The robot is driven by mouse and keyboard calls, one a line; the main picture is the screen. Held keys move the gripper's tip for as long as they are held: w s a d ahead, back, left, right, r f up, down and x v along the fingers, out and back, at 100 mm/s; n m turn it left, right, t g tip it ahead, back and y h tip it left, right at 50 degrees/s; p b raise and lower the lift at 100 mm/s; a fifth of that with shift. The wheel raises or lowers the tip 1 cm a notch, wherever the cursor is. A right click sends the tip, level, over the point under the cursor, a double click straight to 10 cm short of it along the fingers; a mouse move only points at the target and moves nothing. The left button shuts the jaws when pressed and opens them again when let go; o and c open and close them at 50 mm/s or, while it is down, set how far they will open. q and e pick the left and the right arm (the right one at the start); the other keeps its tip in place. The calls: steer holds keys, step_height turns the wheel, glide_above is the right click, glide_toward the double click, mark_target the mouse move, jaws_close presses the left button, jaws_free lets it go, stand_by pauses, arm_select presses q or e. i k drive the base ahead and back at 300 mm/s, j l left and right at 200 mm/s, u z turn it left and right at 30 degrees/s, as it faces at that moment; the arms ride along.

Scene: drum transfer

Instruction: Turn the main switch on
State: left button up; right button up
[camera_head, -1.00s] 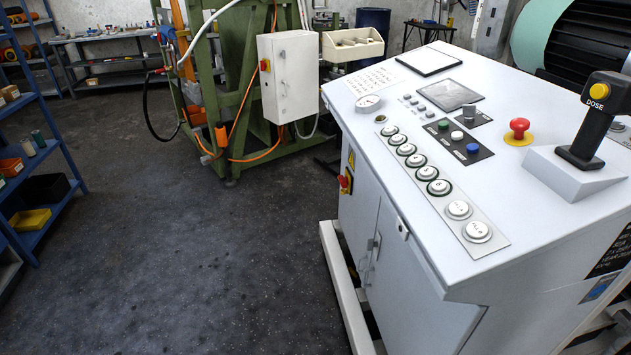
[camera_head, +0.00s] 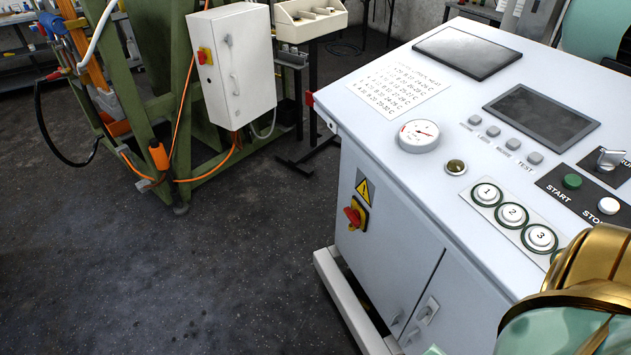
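A red rotary switch on a yellow plate (camera_head: 355,215) is on the left side wall of the white control console (camera_head: 400,240), below a yellow warning triangle. I cannot tell clearly which way its handle is turned. A second red and yellow rotary switch (camera_head: 204,56) sits on the side of the white wall box (camera_head: 240,75) on the green frame. No label shows which one is the main switch. Neither switch is being touched. A gold and mint-green part of my arm fills the lower right corner, but no gripper fingers can be made out.
The console top carries a gauge (camera_head: 419,135), numbered buttons (camera_head: 513,214), a dark screen (camera_head: 540,116) and a green start button (camera_head: 572,181). A pale base rail (camera_head: 345,305) runs along the console's foot. The dark floor (camera_head: 230,270) left of the console is clear.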

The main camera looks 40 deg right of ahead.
mark_target(354, 216)
steer(key=i, duration=2.6)
steer(key=i+z, duration=0.1)
steer(key=z, duration=0.35)
steer(key=i+z, duration=0.1)
steer(key=z, duration=0.35)
steer(key=i+j+z, duration=0.1)
steer(key=z, duration=0.35)
steer(key=j+z, duration=0.1)
steer(key=z, duration=0.35)
steer(key=i+j+z, duration=0.1)
steer(key=z, duration=0.35)
